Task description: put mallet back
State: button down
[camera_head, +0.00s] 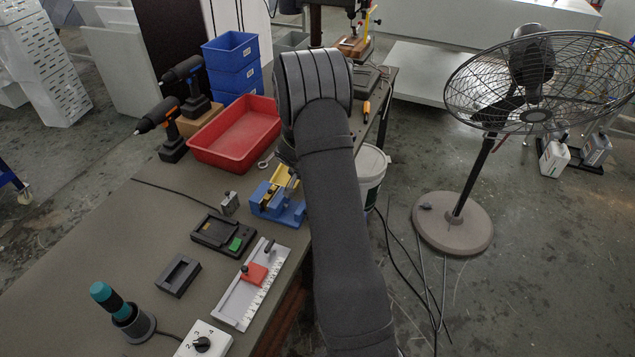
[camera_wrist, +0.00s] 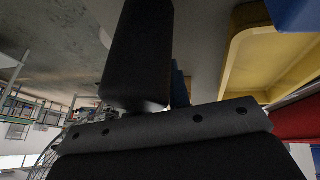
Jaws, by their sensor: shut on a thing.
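In the wrist view, my gripper (camera_wrist: 140,60) shows as a dark block above a black bar with several holes. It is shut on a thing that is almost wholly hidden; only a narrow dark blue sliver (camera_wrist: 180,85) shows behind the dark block. I take the held thing to be the mallet, but its head and handle cannot be made out. In the head view, my arm covers the gripper and whatever it holds.
A red tray (camera_head: 235,137), blue bins (camera_head: 231,62) and two drills (camera_head: 162,128) stand at the back left. A ruler plate (camera_head: 240,297), a dark charger (camera_head: 222,235) and a teal-handled tool (camera_head: 112,299) are nearer. A white bucket (camera_head: 371,170) and fan (camera_head: 530,85) stand right.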

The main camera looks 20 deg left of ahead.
jog(key=shift+f, duration=0.2)
jog(key=c, duration=1.3)
grip_release()
jog(key=shift+c, duration=0.2)
jog(key=shift+s+r, duration=0.1)
jog(key=shift+r, duration=0.3)
jog(key=v, duration=1.1)
jog(key=shift+s+r, duration=0.15)
jog(key=shift+a, duration=0.1)
